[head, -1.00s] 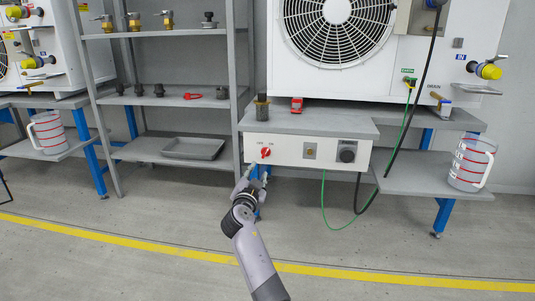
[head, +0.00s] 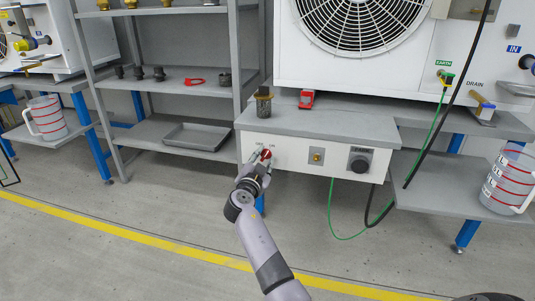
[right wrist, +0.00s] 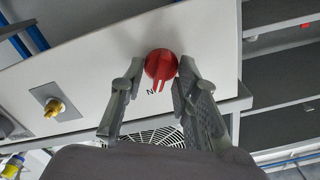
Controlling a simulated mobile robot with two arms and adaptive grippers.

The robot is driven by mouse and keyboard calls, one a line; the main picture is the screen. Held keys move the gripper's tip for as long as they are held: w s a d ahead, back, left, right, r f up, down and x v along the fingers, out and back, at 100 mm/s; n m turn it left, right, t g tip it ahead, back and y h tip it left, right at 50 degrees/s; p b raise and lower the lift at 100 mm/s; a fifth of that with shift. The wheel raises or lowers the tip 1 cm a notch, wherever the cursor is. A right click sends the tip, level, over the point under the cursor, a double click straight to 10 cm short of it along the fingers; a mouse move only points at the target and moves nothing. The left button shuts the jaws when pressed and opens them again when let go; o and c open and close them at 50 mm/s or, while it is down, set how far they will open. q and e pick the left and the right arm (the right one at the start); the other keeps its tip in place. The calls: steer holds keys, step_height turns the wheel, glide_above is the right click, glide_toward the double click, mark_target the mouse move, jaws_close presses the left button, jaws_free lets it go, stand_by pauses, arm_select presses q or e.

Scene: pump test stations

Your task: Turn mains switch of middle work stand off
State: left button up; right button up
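The red mains switch (head: 266,154) is on the left of the white front panel (head: 290,161) of the middle work stand. Labels sit above it. In the right wrist view the red knob (right wrist: 161,64) shows close up, its ridge pointing down in the picture towards a label whose "N" shows. My right gripper (head: 262,160) is at the switch. In the right wrist view its fingers (right wrist: 161,72) are open, one on each side of the knob. The right-hand finger is very near it; contact cannot be told. My left gripper is not in view.
A brass fitting (head: 317,156) and a dark round knob (head: 360,161) are on the same panel. A dark fitting (head: 263,106) and a red object (head: 306,99) stand on the worktop above. Green and black cables hang at right. A grey shelf rack (head: 240,60) stands left.

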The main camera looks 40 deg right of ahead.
jaws_close()
stand_by(0.4)
